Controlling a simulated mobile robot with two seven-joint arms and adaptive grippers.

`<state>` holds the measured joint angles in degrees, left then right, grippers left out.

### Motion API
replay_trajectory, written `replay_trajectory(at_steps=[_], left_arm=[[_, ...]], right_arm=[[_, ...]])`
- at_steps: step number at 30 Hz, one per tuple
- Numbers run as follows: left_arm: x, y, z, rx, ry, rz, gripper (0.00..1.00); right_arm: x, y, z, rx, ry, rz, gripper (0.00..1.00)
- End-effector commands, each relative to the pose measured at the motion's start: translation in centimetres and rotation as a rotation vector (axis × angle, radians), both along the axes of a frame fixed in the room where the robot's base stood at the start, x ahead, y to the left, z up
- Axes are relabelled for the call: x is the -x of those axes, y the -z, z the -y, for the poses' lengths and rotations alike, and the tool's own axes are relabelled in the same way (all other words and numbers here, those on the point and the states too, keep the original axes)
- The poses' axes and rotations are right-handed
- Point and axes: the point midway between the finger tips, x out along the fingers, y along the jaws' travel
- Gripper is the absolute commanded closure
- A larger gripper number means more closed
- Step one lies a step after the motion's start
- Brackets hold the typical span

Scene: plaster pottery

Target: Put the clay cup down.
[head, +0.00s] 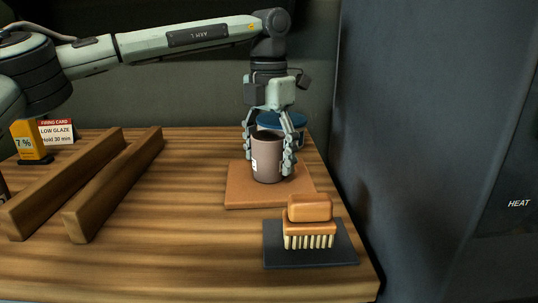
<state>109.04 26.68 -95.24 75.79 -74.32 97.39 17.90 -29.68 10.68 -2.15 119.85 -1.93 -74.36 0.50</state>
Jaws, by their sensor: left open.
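The clay cup (267,160) is a pinkish-brown cup with a small white label on its side. It stands upright on a square terracotta-coloured board (243,194) towards the right of the wooden table. My left gripper (270,160) comes down from above, with its fingers on either side of the cup. The fingers are open, and I cannot tell whether either one touches the cup. My right gripper is not in view.
A brush (309,223) lies on a dark mat (340,248) in front of the board. A blue-rimmed vessel (295,120) stands behind the cup. Two wooden rails (115,185) lie at left, near a yellow-black gauge (31,143) and firing card (57,132). A grey cabinet (430,150) borders the right.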

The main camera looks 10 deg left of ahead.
Motion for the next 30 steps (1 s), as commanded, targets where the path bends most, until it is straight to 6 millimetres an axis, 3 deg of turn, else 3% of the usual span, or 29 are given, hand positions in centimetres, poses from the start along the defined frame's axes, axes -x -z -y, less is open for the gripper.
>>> replay_trajectory(at_steps=[5, 8, 21, 30], left_arm=[[0.0, -0.6, 0.0, 0.0, 0.0, 0.001, 0.27], [-0.1, -2.0, 0.1, 0.0, 0.0, 0.004, 0.27], [0.0, -10.7, 0.1, 0.001, 0.0, 0.001, 0.27], [0.0, -12.3, 0.0, -0.001, 0.001, -0.001, 0.27]], right_arm=[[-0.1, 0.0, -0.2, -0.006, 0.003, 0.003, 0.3], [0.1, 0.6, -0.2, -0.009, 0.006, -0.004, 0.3], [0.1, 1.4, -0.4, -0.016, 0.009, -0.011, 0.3], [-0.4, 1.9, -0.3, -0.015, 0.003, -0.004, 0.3]])
